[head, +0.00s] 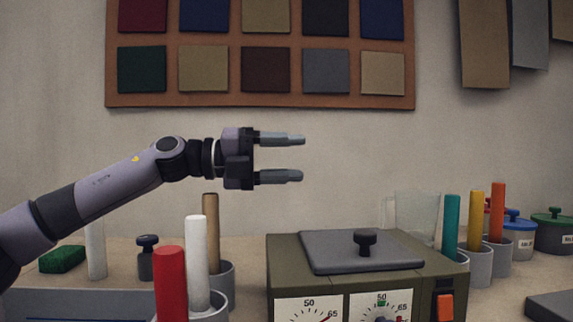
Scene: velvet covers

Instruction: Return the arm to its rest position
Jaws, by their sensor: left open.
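My left gripper (303,158) is in the middle of the head view, at the end of my left arm, which comes in from the left. Its two fingers point right and stand apart, with nothing between them. It appears in front of the plain wall, above the level of the green box (283,254) and below the swatch board (260,102). It looks clear of both. My right gripper is not in view.
The green box has dials and a grey lid with a black knob (365,240). Red (171,285) and white (197,262) rods stand left of it. Teal (451,225), yellow and orange rods stand right, near lidded pots (553,235). A green sponge (62,259) lies far left.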

